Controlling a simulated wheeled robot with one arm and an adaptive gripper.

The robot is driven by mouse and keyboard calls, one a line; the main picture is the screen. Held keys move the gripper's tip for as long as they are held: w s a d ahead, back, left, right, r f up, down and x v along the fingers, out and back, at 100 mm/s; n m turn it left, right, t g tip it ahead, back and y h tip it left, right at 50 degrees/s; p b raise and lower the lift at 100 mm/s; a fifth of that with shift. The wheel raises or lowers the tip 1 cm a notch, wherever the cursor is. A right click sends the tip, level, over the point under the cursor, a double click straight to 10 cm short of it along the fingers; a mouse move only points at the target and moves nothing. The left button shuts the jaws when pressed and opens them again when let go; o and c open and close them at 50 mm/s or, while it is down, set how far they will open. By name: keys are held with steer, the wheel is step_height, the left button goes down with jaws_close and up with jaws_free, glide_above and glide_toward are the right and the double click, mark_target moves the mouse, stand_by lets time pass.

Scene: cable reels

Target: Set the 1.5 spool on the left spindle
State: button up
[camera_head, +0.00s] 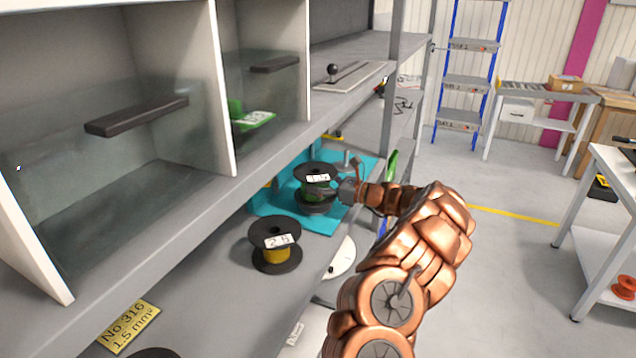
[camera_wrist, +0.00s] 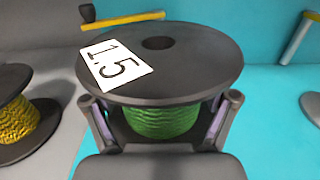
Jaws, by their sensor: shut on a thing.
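The 1.5 spool (camera_wrist: 190,70) is black with green wire and a white "1.5" label on its top flange. My gripper (camera_wrist: 160,122) is shut on it, one finger on each side of the green winding under the top flange. In the head view the spool (camera_head: 315,171) is upright over the teal mat (camera_head: 278,205), with my gripper (camera_head: 336,190) reaching in from the right. Its centre hole looks dark, with no pin showing through. A grey post (camera_head: 347,158), perhaps a spindle, stands behind it to the right. I cannot tell whether the spool touches the mat.
A black spool with yellow wire (camera_head: 275,246), labelled 2.5, stands nearer on the grey shelf; it shows at the left in the wrist view (camera_wrist: 18,115). A yellow "No 316 1.5 mm²" plate (camera_head: 128,325) is at the front. Shelf cabinets overhang the left.

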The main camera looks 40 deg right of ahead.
steer(key=shift+f+b, duration=0.7)
steer(key=shift+f, duration=0.6)
steer(key=o, duration=1.6)
steer(key=shift+p+v, duration=1)
steer(key=shift+v, duration=3.45)
